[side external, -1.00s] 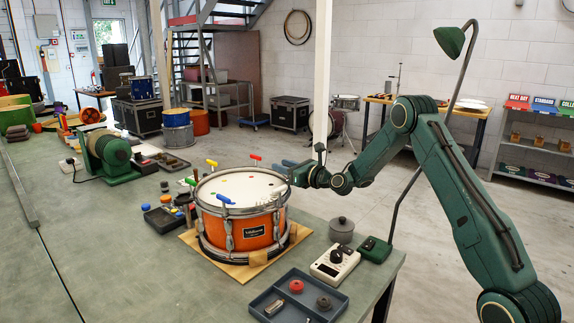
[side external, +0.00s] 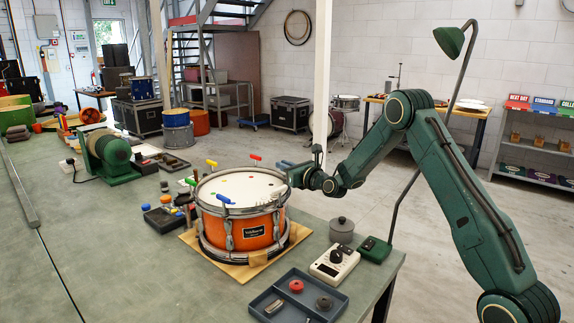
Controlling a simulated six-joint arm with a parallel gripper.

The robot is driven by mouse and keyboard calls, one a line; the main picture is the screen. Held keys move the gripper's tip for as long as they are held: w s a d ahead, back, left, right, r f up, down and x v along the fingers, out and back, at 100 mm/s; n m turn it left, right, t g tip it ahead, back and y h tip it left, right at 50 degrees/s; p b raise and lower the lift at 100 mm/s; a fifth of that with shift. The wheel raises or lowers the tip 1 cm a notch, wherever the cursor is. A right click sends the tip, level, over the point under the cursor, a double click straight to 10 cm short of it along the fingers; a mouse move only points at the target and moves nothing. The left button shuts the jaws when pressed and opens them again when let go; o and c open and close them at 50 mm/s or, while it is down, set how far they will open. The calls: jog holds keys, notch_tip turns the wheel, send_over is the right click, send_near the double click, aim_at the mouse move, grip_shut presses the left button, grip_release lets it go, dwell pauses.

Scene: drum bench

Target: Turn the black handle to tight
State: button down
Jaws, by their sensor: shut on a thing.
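An orange snare drum (side external: 246,232) with a white head (side external: 240,187) stands upright on a light wooden board (side external: 215,258) on the bench. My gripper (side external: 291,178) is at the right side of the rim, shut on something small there. I cannot make out the black handle; it seems hidden by the jaws.
At the drum's right are a grey lidded pot (side external: 341,231), a white meter (side external: 334,264) and a green box (side external: 374,250). A dark divided tray (side external: 270,300) with small parts lies in front. A green motor unit (side external: 108,155) stands at left. A lamp post rises behind my arm.

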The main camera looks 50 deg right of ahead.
jog(key=shift+s+d+f+m+h, duration=0.1)
jog(key=shift+f+m+h, duration=0.1)
jog(key=shift+m+h, duration=0.7)
jog(key=c, duration=1.6)
grip_release()
jog(key=shift+o, duration=0.6)
jog(key=shift+r, duration=0.15)
jog(key=shift+s, duration=0.1)
jog(key=v, duration=1.3)
jog(key=shift+s+a+r, duration=0.15)
jog(key=shift+a, duration=0.05)
